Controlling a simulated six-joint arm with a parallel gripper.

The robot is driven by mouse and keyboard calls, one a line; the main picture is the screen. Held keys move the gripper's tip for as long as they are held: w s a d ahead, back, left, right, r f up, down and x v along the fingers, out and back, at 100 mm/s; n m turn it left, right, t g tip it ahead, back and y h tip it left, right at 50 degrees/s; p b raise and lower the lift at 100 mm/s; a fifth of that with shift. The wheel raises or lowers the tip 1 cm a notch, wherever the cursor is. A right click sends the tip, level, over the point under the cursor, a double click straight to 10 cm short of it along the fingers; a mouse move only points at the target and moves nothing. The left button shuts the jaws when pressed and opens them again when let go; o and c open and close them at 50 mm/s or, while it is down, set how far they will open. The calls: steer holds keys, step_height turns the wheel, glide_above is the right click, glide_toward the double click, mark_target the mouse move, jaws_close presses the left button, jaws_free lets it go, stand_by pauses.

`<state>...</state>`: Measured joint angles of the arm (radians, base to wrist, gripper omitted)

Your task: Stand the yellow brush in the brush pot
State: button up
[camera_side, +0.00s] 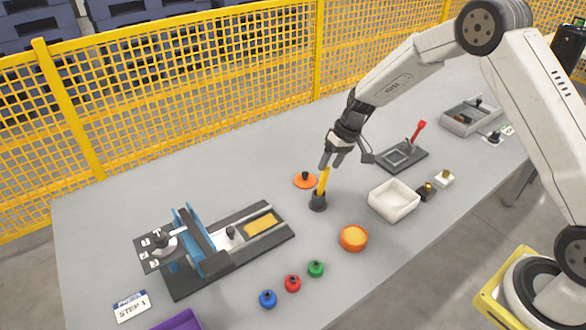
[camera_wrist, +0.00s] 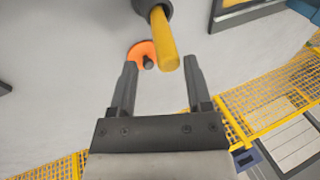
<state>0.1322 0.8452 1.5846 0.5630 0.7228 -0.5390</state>
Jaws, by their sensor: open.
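The yellow brush (camera_side: 323,180) stands nearly upright, tilted slightly, with its lower end in the dark brush pot (camera_side: 318,202) on the table. My gripper (camera_side: 334,158) is just above and around the top of the brush handle in the side view. In the wrist view the yellow brush (camera_wrist: 165,40) rises from the dark pot (camera_wrist: 150,6), which is cut off at the top edge. My gripper (camera_wrist: 159,80) is open there, and its fingers are apart with the handle's end just beyond the gap, touching neither finger visibly.
An orange disc with a dark knob (camera_side: 305,180) lies close behind the pot. A white bin (camera_side: 394,201), an orange round container (camera_side: 353,238) and a blue press fixture (camera_side: 190,232) stand around. Several coloured knobs lie in front. A yellow mesh fence (camera_side: 200,75) runs behind the table.

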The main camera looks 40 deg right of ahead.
steer(key=v, duration=1.2)
steer(key=shift+r, duration=0.3)
steer(key=shift+s, duration=0.15)
steer(key=s+a+f+h, duration=0.1)
steer(key=s+a+h, duration=0.1)
steer(key=s, duration=0.9)
steer(key=s+a+f+t+h, duration=0.1)
steer(key=s+a+h, duration=0.1)
steer(key=s, duration=0.9)
steer(key=shift+a+f, duration=0.35)
